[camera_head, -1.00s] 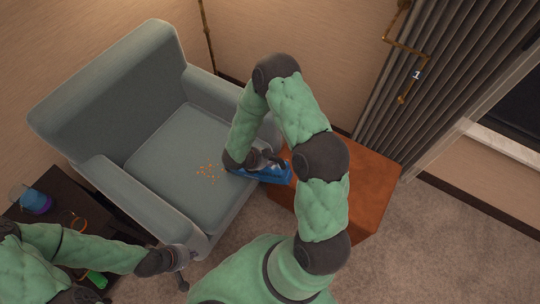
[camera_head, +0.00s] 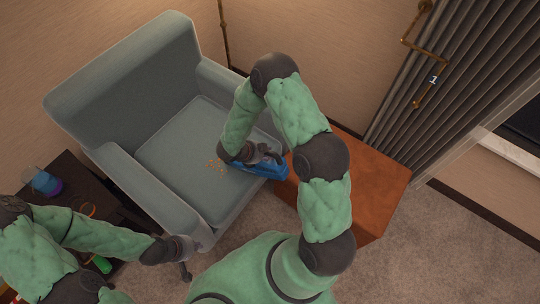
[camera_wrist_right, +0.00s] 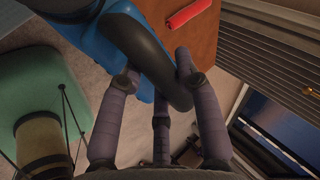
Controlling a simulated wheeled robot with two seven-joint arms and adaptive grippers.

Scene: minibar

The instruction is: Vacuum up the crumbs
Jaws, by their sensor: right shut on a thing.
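Small orange crumbs (camera_head: 215,167) lie on the seat of the grey-green armchair (camera_head: 178,150). My right gripper (camera_head: 262,155) is shut on a blue handheld vacuum (camera_head: 268,170) at the right side of the seat, just right of the crumbs. In the right wrist view the fingers (camera_wrist_right: 157,85) close around the vacuum's dark handle (camera_wrist_right: 150,55); its blue body (camera_wrist_right: 90,40) is partly cut off. Whether the nozzle touches the seat is hidden. My left gripper (camera_head: 186,258) is low, in front of the chair's left arm, with nothing visible in it; its opening is unclear.
A brown-orange table (camera_head: 365,185) stands right of the chair; a red cylinder (camera_wrist_right: 188,14) lies on it. A dark side table (camera_head: 70,175) at left holds a blue-purple cup (camera_head: 45,182) and other small items. A pleated curtain (camera_head: 450,70) hangs at right. Carpet is open at front right.

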